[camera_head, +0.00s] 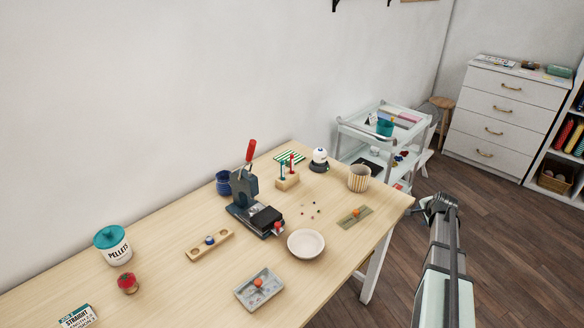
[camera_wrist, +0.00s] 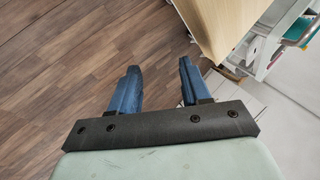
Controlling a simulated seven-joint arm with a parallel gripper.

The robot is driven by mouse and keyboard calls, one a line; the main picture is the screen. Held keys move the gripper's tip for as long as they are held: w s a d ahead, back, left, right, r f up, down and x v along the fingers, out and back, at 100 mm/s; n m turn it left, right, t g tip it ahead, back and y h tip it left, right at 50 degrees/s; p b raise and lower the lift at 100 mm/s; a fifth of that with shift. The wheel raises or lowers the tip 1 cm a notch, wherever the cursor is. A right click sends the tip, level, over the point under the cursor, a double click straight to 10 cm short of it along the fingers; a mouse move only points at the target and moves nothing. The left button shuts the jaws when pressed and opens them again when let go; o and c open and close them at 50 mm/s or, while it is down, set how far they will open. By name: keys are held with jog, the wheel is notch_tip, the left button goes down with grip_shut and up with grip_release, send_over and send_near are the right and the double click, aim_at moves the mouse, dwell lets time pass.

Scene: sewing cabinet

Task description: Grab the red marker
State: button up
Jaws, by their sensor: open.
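A small wooden stand (camera_head: 287,182) on the table holds two slim upright pieces. One is red (camera_head: 291,161) and looks like the red marker, though it is too small to be sure. The other is blue-green (camera_head: 282,168). My gripper (camera_head: 438,204) is off the table's right end, well to the right of the stand. In the wrist view its two blue fingers (camera_wrist: 158,66) are spread apart with nothing between them, above the wood floor. The stand and the red piece are not in the wrist view.
A dark press (camera_head: 244,189) with a red handle stands left of the stand. A black-and-white bottle (camera_head: 319,158) and ribbed cup (camera_head: 359,178) stand to its right. A white bowl (camera_head: 306,243) is nearer. The table's end (camera_wrist: 215,25) and white cart (camera_wrist: 262,38) show in the wrist view.

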jog(key=w+r+m+t, duration=0.2)
jog(key=w+r, duration=0.4)
jog(key=r, duration=0.4)
jog(key=n+g+y, duration=0.4)
jog(key=n+g, duration=0.1)
jog(key=n, duration=1.9)
send_near(293, 162)
jog(key=x, duration=0.6)
jog(key=shift+w+a+f, duration=0.15)
jog(key=shift+w+a, duration=0.1)
jog(key=shift+w, duration=0.05)
jog(key=shift+d+x, duration=0.2)
jog(key=shift+x, duration=2.55)
jog(key=shift+s+f, duration=0.1)
jog(key=shift+s, duration=0.05)
grip_shut()
